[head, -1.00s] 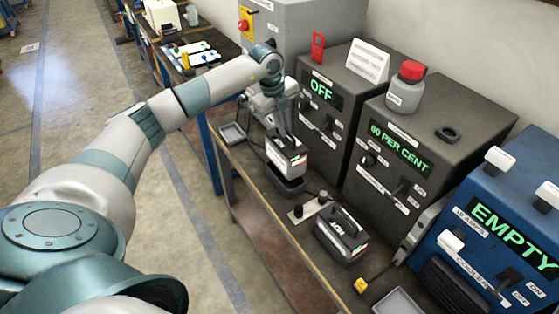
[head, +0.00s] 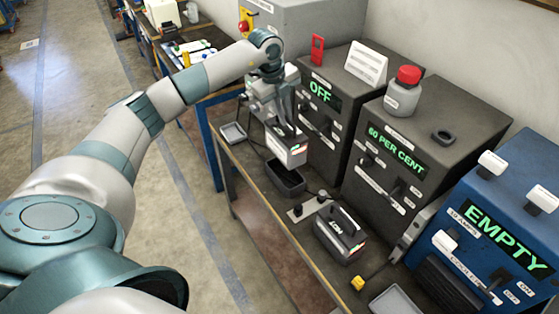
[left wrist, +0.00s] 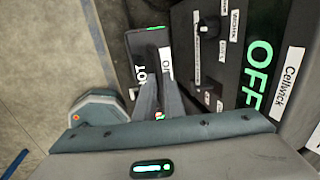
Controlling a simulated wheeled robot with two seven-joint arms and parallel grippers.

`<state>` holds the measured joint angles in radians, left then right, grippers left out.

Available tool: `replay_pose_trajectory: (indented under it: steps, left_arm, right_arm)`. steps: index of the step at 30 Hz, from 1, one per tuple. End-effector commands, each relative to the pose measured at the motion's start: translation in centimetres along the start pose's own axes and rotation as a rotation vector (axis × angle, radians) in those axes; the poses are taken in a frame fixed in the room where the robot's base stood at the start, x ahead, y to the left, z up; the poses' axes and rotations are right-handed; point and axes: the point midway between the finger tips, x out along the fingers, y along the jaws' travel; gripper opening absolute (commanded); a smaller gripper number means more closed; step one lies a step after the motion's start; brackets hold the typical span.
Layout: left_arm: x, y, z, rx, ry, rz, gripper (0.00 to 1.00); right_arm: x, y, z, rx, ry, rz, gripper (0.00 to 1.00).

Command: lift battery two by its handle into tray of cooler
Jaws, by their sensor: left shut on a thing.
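My left gripper (head: 282,112) is shut on the handle of a white and dark battery (head: 287,151). The battery hangs upright just above a black open cradle (head: 286,182) on the bench. In the left wrist view the fingers (left wrist: 158,85) reach down to the battery's dark top (left wrist: 149,48), which has white labels, one partly readable as "HOT". I cannot read a number on it. The blue cooler (head: 470,250) at the right shows "EMPTY" in green. A dark ribbed part (head: 447,286) is at its front. My right gripper is not in view.
Another dark battery (head: 340,236) with a handle stands on the bench between cradle and cooler. Dark cabinets reading "OFF" (head: 348,108) and "60 PER CENT" (head: 420,150) stand behind.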

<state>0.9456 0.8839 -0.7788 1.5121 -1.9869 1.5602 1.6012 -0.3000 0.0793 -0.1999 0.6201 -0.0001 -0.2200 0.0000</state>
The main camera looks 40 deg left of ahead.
Motion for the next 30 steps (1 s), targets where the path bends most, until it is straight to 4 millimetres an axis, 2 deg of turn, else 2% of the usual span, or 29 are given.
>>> replay_pose_trajectory:
  steps: [1,30]
  left_arm:
    - [-0.8,-0.4,0.1,0.0,-0.002,-0.009,0.0]
    - [-5.6,-1.6,0.1,0.0,-0.002,-0.01,0.0]
  right_arm:
    - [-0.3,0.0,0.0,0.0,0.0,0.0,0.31]
    - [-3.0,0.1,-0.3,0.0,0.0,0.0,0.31]
